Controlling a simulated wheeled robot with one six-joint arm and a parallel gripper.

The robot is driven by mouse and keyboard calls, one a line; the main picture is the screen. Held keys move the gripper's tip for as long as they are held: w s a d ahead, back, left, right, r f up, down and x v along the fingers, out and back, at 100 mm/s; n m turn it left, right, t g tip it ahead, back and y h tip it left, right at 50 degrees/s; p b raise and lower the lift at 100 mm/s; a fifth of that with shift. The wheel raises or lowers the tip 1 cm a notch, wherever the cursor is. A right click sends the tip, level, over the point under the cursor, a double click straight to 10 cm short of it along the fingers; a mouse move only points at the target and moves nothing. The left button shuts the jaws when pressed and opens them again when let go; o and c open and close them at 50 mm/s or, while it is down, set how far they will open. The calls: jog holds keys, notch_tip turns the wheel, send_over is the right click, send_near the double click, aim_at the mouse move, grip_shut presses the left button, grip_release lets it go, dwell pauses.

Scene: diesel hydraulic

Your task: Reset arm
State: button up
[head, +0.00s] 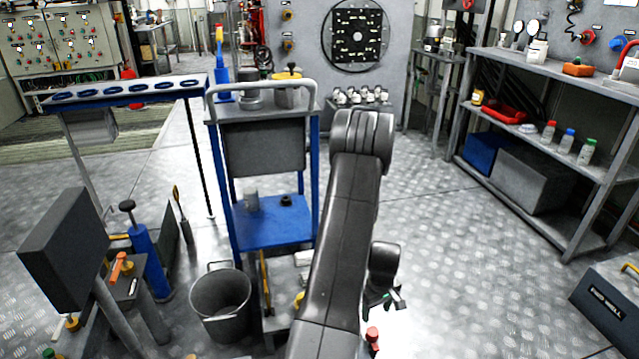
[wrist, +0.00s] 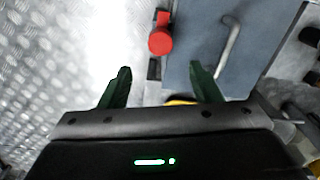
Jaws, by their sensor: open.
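My arm reaches up and out from the bottom centre in the head view, then folds back down. My gripper (head: 386,301) hangs low, just right of the arm. In the wrist view my gripper (wrist: 160,72) shows two green fingers spread apart with nothing between them. A red round-ended object (wrist: 160,40) lies beyond the fingertips, apart from them. A red-topped object (head: 372,337) also shows below the gripper in the head view. My arm hides part of the floor and whatever is behind it.
A blue-and-grey cart (head: 270,222) stands just left of my arm, with a bucket (head: 221,301) beside it. A grey shelf (head: 545,75) runs along the right side. A dark box (head: 606,308) sits at the lower right. The floor (head: 470,260) between arm and shelf is clear.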

aim_at(373, 332)
notch_tip(373, 332, down, 11)
jog(key=b, duration=0.3)
jog(key=shift+f, duration=0.15)
notch_tip(373, 332, up, 14)
jog(key=p, duration=0.4)
notch_tip(373, 332, down, 14)
jog(key=b, duration=0.4)
jog(key=shift+f, duration=0.15)
jog(key=shift+r+m+p, duration=0.25)
jog(key=shift+m+p, duration=0.05)
jog(key=shift+m, duration=0.6)
jog(key=m+p, duration=0.2)
jog(key=m, duration=0.5)
jog(key=m+p, duration=0.3)
jog(key=m, duration=0.2)
jog(key=m+p, duration=0.2)
jog(key=m, duration=0.2)
